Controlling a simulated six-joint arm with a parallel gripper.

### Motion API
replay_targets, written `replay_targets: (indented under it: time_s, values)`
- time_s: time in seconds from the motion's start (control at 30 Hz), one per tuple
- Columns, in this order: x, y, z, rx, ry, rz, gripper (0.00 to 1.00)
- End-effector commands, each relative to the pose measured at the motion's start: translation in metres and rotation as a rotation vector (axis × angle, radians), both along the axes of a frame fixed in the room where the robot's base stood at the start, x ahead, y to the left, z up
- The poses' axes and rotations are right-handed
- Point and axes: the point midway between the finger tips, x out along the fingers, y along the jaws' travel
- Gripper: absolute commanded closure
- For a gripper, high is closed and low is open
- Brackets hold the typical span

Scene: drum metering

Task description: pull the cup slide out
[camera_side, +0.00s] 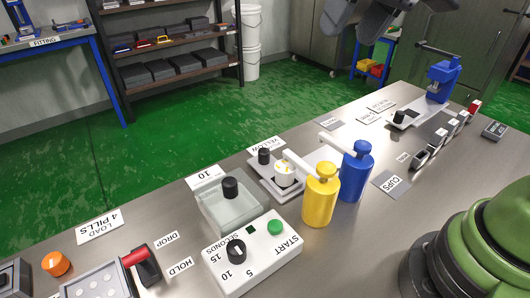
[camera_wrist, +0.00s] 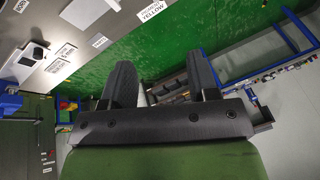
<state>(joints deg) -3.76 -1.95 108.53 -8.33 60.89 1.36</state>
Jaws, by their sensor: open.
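The cup slide (camera_side: 262,178) is a pale tray with a black knob (camera_side: 264,156) at its far end, beside the YELLOW label. A white cup (camera_side: 284,178) with something yellow in it sits on the slide, close to the yellow pump bottle (camera_side: 320,200). The bottle's white spout reaches over toward the cup. In the wrist view my gripper (camera_wrist: 162,80) is open, with nothing between its two dark fingers. It is high above and away from the slide. A dark part of my arm shows at the top of the side view.
The blue pump bottle (camera_side: 355,175) stands right of the yellow one. A clear lidded box (camera_side: 228,208) and a timer box (camera_side: 252,255) with a green button are left and in front. A blue press (camera_side: 442,80) stands at the far right. A pale plate with a black knob (camera_side: 400,117) lies near it.

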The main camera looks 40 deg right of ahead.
Motion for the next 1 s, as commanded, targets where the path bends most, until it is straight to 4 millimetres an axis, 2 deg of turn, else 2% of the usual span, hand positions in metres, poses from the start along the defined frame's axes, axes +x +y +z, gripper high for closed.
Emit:
replay_targets:
  time_s: [0.03,0.2,0.4,0.5,0.6,0.87,1.0]
  values:
    - [0.019,0.003,-0.01,-0.011,0.039,0.007,0.46]
    - [0.075,0.012,-0.05,-0.047,0.146,0.023,0.46]
    - [0.124,0.025,-0.121,-0.096,0.265,0.039,0.46]
    - [0.136,0.029,-0.155,-0.118,0.311,0.043,0.46]
    - [0.143,0.032,-0.18,-0.135,0.341,0.046,0.46]
    - [0.147,0.034,-0.209,-0.148,0.368,0.047,0.46]
    - [0.146,0.034,-0.232,-0.148,0.369,0.048,0.46]
